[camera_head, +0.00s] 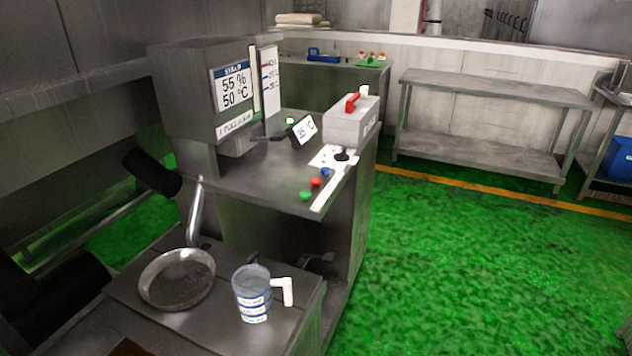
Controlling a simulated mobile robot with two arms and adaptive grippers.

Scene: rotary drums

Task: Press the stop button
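Three small round buttons sit in a row along the front right edge of the machine's grey top (262,178). The green button (305,196) is nearest, the red button (316,183) is in the middle, and the blue button (326,172) is farthest. Any lettering beside them is too small to read, so I cannot tell which is labelled stop. Neither of my grippers can be made out in the head view, and nothing is seen touching the buttons.
A metal pan (177,279) and a measuring jug (252,292) stand on the lower front surface. Green floor (460,260) is clear at right, before a steel table (490,91).

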